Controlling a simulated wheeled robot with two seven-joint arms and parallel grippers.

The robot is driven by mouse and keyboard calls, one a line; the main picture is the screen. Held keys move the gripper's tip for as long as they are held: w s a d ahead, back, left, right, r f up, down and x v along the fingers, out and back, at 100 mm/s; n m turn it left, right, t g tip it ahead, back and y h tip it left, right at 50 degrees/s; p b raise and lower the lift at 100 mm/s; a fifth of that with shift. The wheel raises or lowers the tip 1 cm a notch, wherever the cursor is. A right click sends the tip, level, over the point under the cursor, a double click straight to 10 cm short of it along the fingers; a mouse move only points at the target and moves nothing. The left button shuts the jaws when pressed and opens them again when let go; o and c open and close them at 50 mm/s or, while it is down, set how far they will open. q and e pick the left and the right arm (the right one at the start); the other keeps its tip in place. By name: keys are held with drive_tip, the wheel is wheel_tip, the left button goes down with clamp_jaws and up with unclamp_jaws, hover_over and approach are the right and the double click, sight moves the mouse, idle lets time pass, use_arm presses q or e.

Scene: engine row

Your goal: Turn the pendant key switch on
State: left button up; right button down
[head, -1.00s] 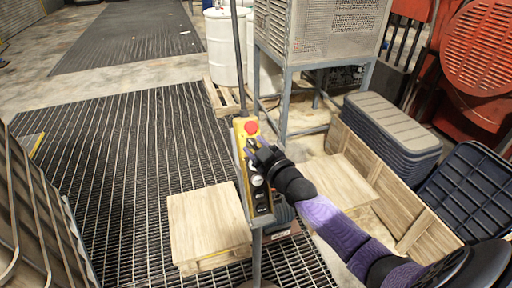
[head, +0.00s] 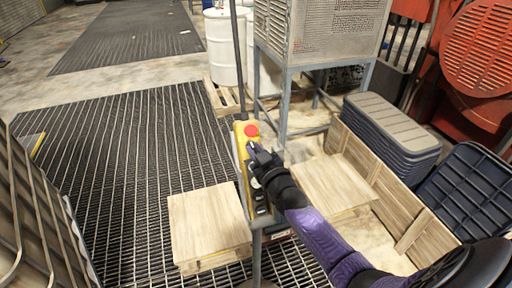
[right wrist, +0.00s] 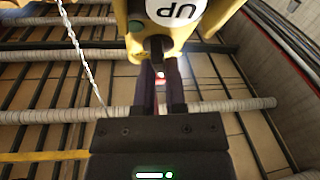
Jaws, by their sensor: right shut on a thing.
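The yellow pendant (head: 240,135) hangs at the middle of the head view, with a red round button (head: 251,129) near its top. My right gripper (head: 252,151) is at the pendant's face just below the red button. In the right wrist view the fingers (right wrist: 161,85) are close together on a small piece, likely the key (right wrist: 160,76), in front of the yellow pendant body (right wrist: 135,42). A white label reading UP (right wrist: 180,10) shows upside down there. The key's turn angle cannot be told. My left gripper is out of view.
A wooden box (head: 208,222) stands on the grating left of the pendant post (head: 257,262). A wooden board (head: 330,185) and stacked dark bins (head: 395,130) are to the right. A metal cabinet on legs (head: 320,35) and white drums (head: 224,45) stand behind.

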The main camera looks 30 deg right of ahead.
drive_tip(key=m+h+p, duration=0.1)
drive_tip(key=m, duration=0.2)
drive_tip(key=m+h+p, duration=0.1)
drive_tip(key=m+h, duration=0.1)
drive_tip(key=m, duration=0.1)
drive_tip(key=shift+a+r, duration=0.1)
drive_tip(key=shift+m+g+h+p, duration=0.55)
drive_tip(key=shift+m+h, duration=0.25)
drive_tip(key=shift+m, duration=0.75)
drive_tip(key=shift+m+g+h+p, duration=0.5)
drive_tip(key=shift+m+h, duration=0.3)
drive_tip(key=shift+m, duration=1.05)
drive_tip(key=c, duration=0.7)
unclamp_jaws()
